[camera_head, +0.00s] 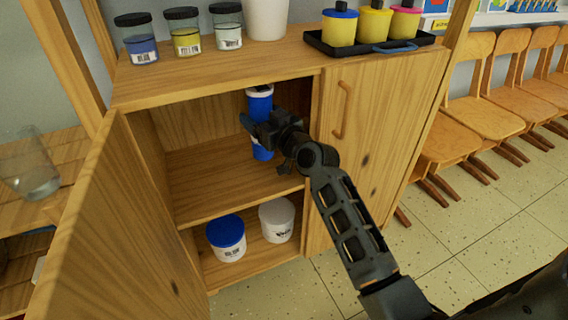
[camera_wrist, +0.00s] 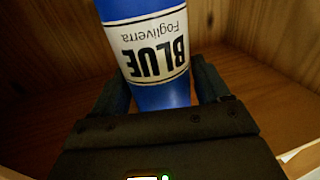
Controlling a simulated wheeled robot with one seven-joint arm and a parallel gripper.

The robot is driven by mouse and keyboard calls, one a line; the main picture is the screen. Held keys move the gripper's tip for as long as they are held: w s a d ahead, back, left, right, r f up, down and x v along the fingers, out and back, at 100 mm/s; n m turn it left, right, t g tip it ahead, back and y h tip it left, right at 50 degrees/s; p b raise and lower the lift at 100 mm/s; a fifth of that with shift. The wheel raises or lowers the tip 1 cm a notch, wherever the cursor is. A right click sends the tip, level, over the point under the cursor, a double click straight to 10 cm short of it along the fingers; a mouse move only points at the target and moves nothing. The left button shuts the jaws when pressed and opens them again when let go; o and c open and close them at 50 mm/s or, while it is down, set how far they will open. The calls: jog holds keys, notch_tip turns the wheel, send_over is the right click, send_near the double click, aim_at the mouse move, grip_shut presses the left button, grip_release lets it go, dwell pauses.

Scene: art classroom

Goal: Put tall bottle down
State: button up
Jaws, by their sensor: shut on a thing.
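The open cabinet door (camera_head: 120,225) stands at the left, and a closed door (camera_head: 370,130) is at the right. A blue-lidded tub (camera_head: 226,238) and a white tub (camera_head: 276,220) stand on the lower shelf. Jars and a black tray (camera_head: 318,42) are on top. The upper shelf's left side is clear.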

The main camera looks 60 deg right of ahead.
jog(key=w+a+f+b, duration=0.1)
jog(key=w+a+f, duration=0.3)
jog(key=w+f, duration=0.4)
jog(key=shift+w+a+f+b, duration=0.25)
jog(key=shift+a+f+b, duration=0.15)
jog(key=shift+f, duration=0.85)
jog(key=shift+f, duration=0.1)
jog(key=o, duration=1.6)
jog(key=shift+c, duration=0.2)
